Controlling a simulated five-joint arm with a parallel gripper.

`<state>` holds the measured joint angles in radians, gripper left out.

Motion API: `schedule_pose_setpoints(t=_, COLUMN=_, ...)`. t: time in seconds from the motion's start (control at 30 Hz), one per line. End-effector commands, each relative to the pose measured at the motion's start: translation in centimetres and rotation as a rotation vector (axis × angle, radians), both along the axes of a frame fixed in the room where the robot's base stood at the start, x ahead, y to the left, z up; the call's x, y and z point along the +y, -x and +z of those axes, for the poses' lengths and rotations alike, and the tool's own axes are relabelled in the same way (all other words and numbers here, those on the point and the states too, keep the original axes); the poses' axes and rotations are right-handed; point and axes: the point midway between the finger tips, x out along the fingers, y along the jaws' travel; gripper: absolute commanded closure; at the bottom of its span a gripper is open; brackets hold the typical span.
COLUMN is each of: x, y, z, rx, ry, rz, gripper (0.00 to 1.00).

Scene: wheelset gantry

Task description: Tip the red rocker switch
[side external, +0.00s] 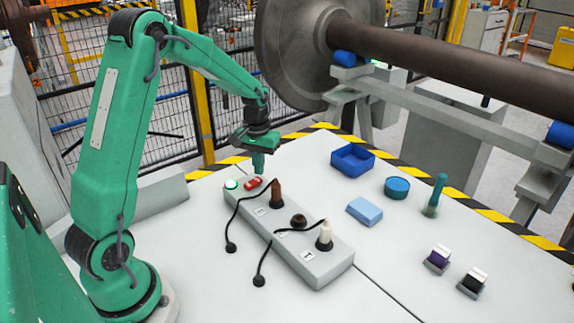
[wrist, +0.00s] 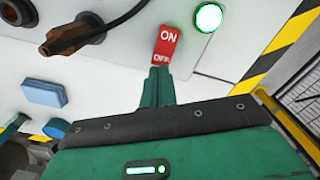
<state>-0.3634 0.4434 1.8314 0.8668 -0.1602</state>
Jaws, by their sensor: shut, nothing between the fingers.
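The red rocker switch (side external: 252,184) sits near the far left end of a grey power strip (side external: 295,249). In the wrist view the rocker (wrist: 167,44) shows the words ON and OFF in white. A round green light (wrist: 208,17) glows beside it, and this light (side external: 231,184) also shows in the side view. My gripper (side external: 258,166) is shut and empty, pointing down just above the switch. In the wrist view its fingertips (wrist: 159,72) are at the OFF end of the rocker; I cannot tell whether they touch it.
A brown plug (side external: 277,193) and a white plug (side external: 324,235) stand in the strip, with black cords. A blue tray (side external: 352,159), round teal container (side external: 397,188), light blue block (side external: 364,211), teal post (side external: 436,194) and two small switch-like blocks stand to the right.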

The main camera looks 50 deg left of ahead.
Motion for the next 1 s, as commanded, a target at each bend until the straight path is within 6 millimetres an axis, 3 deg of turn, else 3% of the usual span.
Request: schedule_pose_setpoints(t=1.0, x=0.0, y=0.0, z=-1.1, rx=0.001, ry=0.000, rz=0.000, gripper=1.00)
